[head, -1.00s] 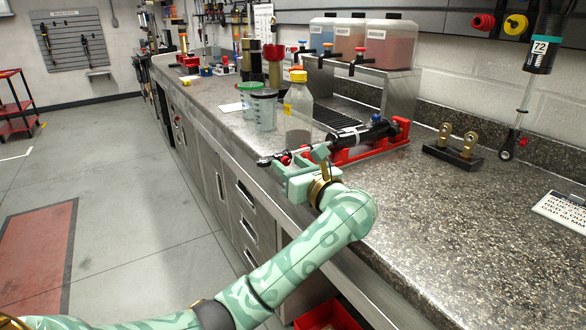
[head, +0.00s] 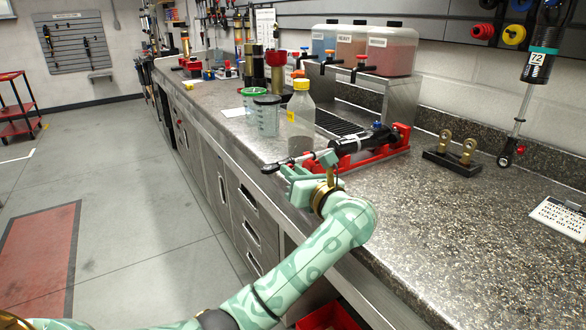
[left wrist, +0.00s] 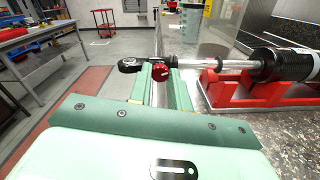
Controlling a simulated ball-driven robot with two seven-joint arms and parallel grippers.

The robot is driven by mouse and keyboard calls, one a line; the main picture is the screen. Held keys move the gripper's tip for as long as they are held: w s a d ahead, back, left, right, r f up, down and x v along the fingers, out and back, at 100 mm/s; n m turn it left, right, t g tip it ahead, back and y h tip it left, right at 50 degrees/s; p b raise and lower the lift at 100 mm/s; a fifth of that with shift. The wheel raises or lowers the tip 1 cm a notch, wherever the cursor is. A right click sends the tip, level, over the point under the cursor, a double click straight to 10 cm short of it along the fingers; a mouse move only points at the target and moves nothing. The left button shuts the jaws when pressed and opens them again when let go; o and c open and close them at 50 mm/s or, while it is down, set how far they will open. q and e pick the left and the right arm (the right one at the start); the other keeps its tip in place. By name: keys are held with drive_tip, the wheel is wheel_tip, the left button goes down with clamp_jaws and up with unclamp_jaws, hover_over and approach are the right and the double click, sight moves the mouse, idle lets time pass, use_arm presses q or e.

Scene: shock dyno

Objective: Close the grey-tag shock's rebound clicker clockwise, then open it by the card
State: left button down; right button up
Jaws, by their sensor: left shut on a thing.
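A black shock (head: 365,142) lies on its side in a red cradle (head: 403,137) on the bench, its rod end toward the bench's front edge. Its tag colour cannot be made out. My left gripper (head: 312,168) is at the rod end. In the left wrist view a red clicker knob (left wrist: 160,73) with a white mark sits between the fingertips, beside the black rod eye (left wrist: 131,65). The gripper is shut on this knob. A white printed card (head: 560,216) lies at the right; its text is too small to read. My right gripper is not in view.
A yellow-capped bottle (head: 301,115) and clear measuring cups (head: 266,115) stand behind the shock. A black stand with two brass eyes (head: 457,148) and a hanging shock tagged 72 (head: 538,60) are to the right. The front right bench is clear.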

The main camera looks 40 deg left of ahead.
use_arm(q)
drive_tip(key=m+p, duration=0.8)
drive_tip(key=m+h+p, duration=0.1)
drive_tip(key=m+p, duration=0.4)
drive_tip(key=shift+d+r+t, duration=0.1)
drive_tip(key=shift+r+t, duration=0.2)
drive_tip(key=shift+f+m+p, duration=0.15)
drive_tip(key=shift+m+p, duration=1.3)
drive_tip(key=shift+m, duration=0.9)
drive_tip(key=shift+f+m+p, duration=0.1)
drive_tip(key=shift+m+p, duration=1.3)
drive_tip(key=shift+m, duration=0.95)
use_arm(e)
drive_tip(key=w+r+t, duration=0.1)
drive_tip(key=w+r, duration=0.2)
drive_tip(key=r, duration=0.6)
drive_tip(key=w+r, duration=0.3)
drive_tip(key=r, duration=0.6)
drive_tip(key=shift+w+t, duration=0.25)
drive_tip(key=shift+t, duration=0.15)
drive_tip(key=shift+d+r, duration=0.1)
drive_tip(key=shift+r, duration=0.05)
use_arm(q)
drive_tip(key=c, duration=1.3)
unclamp_jaws()
drive_tip(key=shift+s, duration=0.1)
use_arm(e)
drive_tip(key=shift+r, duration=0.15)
